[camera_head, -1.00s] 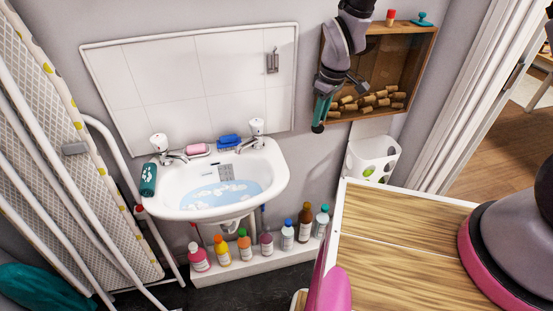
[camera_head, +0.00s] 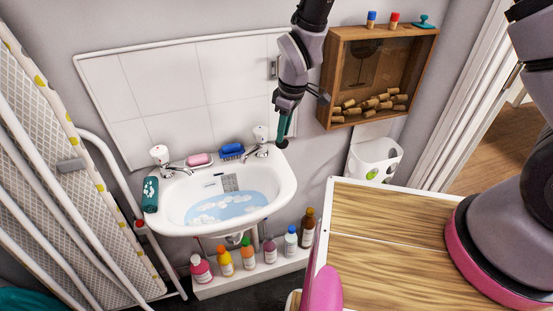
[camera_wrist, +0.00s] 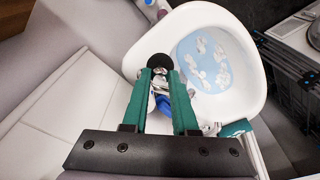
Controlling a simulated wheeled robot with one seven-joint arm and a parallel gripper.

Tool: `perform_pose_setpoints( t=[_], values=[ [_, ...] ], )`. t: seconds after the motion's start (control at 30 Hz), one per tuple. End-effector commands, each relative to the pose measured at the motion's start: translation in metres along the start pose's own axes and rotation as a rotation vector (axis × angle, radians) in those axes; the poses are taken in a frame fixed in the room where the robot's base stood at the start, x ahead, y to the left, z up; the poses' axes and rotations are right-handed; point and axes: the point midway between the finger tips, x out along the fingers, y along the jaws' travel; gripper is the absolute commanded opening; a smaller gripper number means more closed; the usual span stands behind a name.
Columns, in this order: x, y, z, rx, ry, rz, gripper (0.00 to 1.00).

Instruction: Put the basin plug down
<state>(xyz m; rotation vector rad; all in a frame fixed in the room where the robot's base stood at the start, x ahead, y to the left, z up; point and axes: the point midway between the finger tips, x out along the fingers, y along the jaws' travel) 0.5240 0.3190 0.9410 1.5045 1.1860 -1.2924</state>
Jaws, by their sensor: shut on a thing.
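My gripper (camera_head: 284,127) has green fingers and is shut on the black, round basin plug (camera_wrist: 158,61). In the wrist view the plug sits between the fingertips (camera_wrist: 160,74). In the head view the plug (camera_head: 282,144) shows small and dark at the tips, at the right back rim of the white basin (camera_head: 280,199), beside the right tap. I cannot tell whether it touches the rim. The basin holds bluish water with white foam, and its rim also shows in the wrist view (camera_wrist: 247,105).
Two taps stand on the basin's back, the right one (camera_head: 261,139) close to my gripper. A blue brush (camera_head: 232,151), pink soap (camera_head: 199,159) and teal bottle (camera_head: 150,194) lie on the rim. A wooden box with corks (camera_head: 325,95) hangs right. Several bottles stand below.

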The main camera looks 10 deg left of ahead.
Motion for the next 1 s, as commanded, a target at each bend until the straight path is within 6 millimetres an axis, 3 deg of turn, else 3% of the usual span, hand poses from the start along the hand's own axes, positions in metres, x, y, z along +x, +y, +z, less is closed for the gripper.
perform_pose_setpoints(
  t=[0.13,0.37,0.6,0.97,1.0],
  values=[
    [0.029,0.0,0.005,0.001,-0.004,-0.002,0.0],
    [0.047,0.0,0.007,0.001,-0.001,-0.001,0.0],
    [0.08,0.0,0.013,0.001,-0.003,-0.001,0.0],
    [0.085,0.0,0.013,0.0,-0.001,0.0,0.0],
    [0.085,0.0,0.013,0.0,0.0,0.0,0.3]
  ],
)
